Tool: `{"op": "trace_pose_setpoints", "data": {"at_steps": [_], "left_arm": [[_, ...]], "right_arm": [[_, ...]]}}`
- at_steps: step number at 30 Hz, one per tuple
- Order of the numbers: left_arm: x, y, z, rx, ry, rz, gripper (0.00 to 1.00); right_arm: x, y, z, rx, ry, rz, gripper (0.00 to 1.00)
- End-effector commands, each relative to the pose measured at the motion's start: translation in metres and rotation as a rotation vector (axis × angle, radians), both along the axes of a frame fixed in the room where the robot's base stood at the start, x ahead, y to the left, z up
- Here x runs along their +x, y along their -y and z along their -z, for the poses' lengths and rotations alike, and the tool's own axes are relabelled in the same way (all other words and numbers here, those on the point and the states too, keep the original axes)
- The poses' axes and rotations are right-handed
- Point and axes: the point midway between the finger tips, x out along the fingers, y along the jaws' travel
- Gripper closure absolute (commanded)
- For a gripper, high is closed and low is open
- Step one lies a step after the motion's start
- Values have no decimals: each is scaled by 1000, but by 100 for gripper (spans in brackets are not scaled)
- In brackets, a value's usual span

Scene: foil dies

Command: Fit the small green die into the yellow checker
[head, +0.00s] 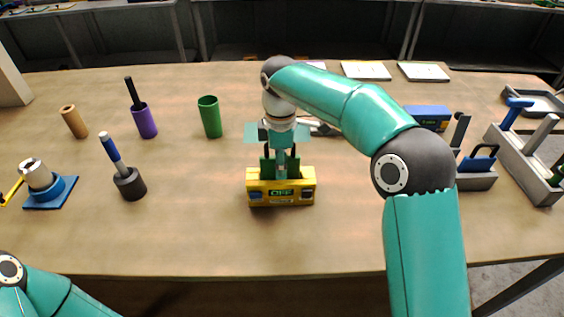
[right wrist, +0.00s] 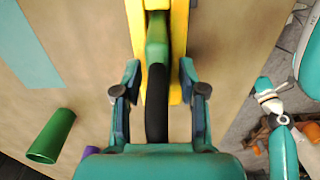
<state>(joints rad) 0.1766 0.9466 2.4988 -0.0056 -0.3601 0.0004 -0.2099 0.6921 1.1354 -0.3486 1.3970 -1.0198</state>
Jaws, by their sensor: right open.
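The yellow checker (head: 281,197) stands on the table near its front middle, with a display reading OFF. The small green die (head: 266,168) stands upright at the checker's top, its lower part hidden by the checker's front. I cannot tell how deep it sits. In the right wrist view the green die (right wrist: 157,45) and its black handle (right wrist: 156,105) lie over the yellow checker (right wrist: 179,50). My right gripper (head: 281,165) is open, its fingers (right wrist: 157,97) on either side of the handle with gaps. My left gripper is out of view.
A green cup (head: 210,117), purple cup (head: 144,121) and dark pen holder (head: 129,184) stand left. A blue box (head: 428,117), a blue-handled piece (head: 478,160) and a grey rack (head: 533,165) are right. A teal sheet (head: 257,132) lies behind the checker. Table in front is clear.

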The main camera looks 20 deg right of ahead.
Motion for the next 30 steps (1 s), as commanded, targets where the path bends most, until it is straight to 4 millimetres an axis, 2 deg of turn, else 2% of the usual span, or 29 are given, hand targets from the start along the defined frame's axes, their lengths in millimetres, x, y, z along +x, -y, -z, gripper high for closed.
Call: {"op": "trace_pose_setpoints", "data": {"at_steps": [5,8,11,21,25,30], "left_arm": [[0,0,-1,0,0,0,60],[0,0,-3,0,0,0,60],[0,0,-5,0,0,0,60],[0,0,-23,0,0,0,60],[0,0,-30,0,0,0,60],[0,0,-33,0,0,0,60]], "right_arm": [[0,0,-3,1,1,0,59],[1,0,-12,0,2,1,59],[1,0,-27,1,3,1,59],[0,0,-95,1,3,2,59],[0,0,-113,-1,2,1,59],[0,1,-122,0,1,1,59]]}}
